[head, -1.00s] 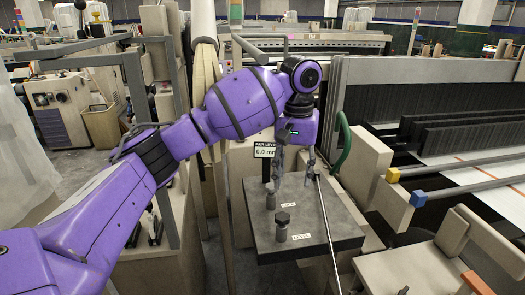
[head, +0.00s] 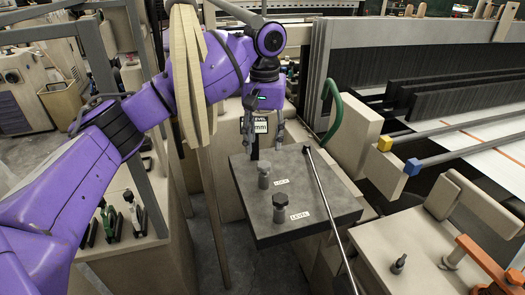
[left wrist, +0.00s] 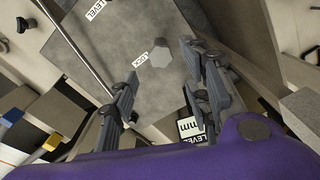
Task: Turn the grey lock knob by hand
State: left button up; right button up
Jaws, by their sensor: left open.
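The grey lock knob (head: 264,175) stands upright on a dark plate (head: 327,205), beside a LOCK label. In the left wrist view the lock knob (left wrist: 161,55) shows from above beside the same label. A second grey knob (head: 280,207) stands nearer the front of the plate by a LEVEL label. My left gripper (head: 263,142) is open and empty, pointing down beyond the lock knob in the head view. In the left wrist view its fingers (left wrist: 160,66) spread to either side of the knob, apart from it. My right gripper is not in view.
A small level display (head: 261,127) stands behind the plate, partly hidden by the left gripper. A thin metal rod (head: 328,205) runs along the plate's right side. A green curved handle (head: 334,105) and loom parts stand at the right. A beige post is close to my left arm.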

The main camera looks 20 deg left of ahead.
aim_at(263, 165)
pick_arm(q)
jog(key=shift+f, duration=3.5)
jog(key=c, duration=1.1)
jog(key=shift+o, duration=0.2)
jog(key=shift+a, duration=0.1)
